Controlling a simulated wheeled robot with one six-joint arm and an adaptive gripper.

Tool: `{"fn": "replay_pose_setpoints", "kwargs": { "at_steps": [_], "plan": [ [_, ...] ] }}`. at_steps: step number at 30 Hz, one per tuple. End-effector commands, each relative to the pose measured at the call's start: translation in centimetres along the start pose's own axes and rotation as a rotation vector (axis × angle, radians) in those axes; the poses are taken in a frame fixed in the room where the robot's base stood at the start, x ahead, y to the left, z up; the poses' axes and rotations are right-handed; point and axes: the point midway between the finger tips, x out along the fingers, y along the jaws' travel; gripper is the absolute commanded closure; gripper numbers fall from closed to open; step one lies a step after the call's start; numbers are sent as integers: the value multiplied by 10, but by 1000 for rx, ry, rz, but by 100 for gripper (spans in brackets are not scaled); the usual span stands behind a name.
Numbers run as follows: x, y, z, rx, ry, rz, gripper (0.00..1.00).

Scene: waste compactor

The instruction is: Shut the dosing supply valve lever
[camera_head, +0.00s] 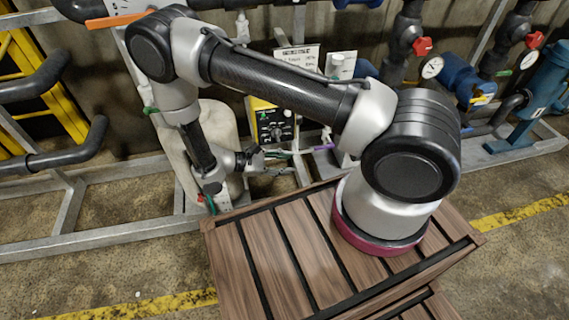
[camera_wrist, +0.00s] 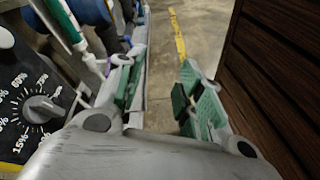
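My gripper (camera_head: 287,160) is low beside the dosing pump, pointing right in the head view. In the wrist view its two green-padded fingers (camera_wrist: 162,78) stand apart with only floor visible between them. A small purple piece (camera_head: 324,147), possibly the dosing supply valve lever, lies just beyond the fingertips in the head view. In the wrist view a purple piece (camera_wrist: 97,65) shows left of the left finger, near a white tube with a green stripe (camera_wrist: 62,20). I cannot tell its lever position or whether the finger touches it.
The yellow and black dosing pump (camera_head: 272,122) with a dial (camera_wrist: 42,108) is close on the gripper's left in the wrist view. A brown slatted wooden surface (camera_head: 290,255) is on its right. A pale tank (camera_head: 218,135) and grey frame rails (camera_head: 120,235) stand near the arm.

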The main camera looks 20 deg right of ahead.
Motion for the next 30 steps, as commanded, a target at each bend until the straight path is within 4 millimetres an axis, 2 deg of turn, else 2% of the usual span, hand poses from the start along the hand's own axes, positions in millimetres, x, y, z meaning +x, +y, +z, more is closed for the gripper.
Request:
{"fn": "replay_pose_setpoints", "kwargs": {
  "at_steps": [2,5,8,12,14,15,18,22,25,27,30],
  "plan": [
    [0,0,0,0,0,0,63],
    [2,1,0,3,-3,-6,80],
    [13,8,3,19,-14,-41,98],
    [43,22,16,78,-51,-167,100],
    [58,13,18,134,-39,-300,100],
    [66,2,13,180,-9,-411,100],
    [70,-20,-9,298,97,-645,100],
    [59,-29,-50,498,280,-900,100],
    [42,-12,-87,705,467,-1046,100],
    [30,11,-110,853,607,-1094,100],
    [18,43,-130,1020,777,-1095,100]
  ]
}}
